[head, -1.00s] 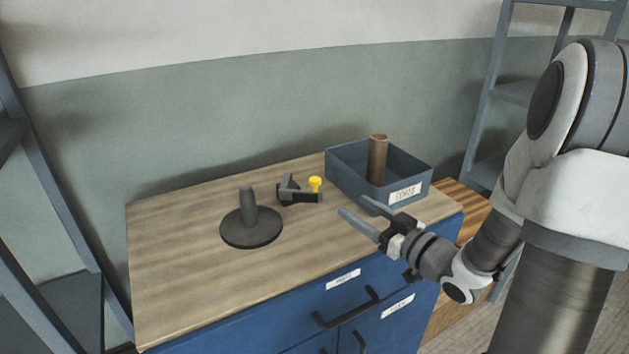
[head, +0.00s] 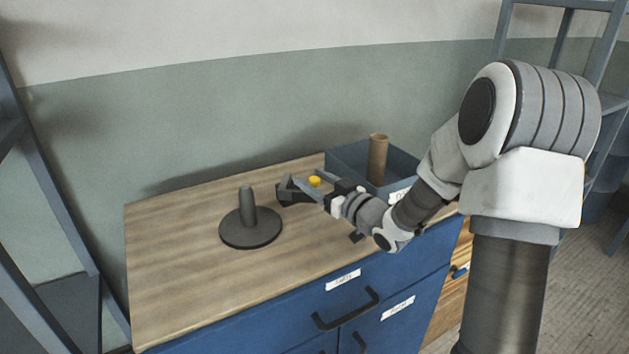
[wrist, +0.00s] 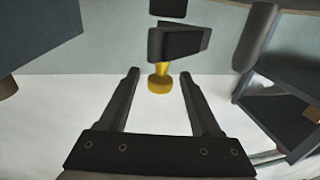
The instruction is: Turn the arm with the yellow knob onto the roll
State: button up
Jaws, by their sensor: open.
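The yellow knob (head: 314,181) sits on the dark arm of a small black bracket (head: 287,191) on the wooden top. My gripper (head: 305,177) is open, with its fingers reaching to the knob. In the wrist view, the knob (wrist: 159,83) lies between the two spread fingers (wrist: 159,74), with a gap on each side. The dark arm (wrist: 178,43) shows above it there. A dark round base with an upright post (head: 247,207) stands left of the bracket; the post is bare. A brown tube (head: 377,158) stands in the blue-grey bin.
The blue-grey bin (head: 345,158) stands behind and right of my gripper, close to my arm. It also fills the upper left of the wrist view (wrist: 35,35). The wooden top (head: 180,265) is clear at front left. Metal shelving stands at both sides.

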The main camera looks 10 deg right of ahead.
grip_shut()
dwell(1.4)
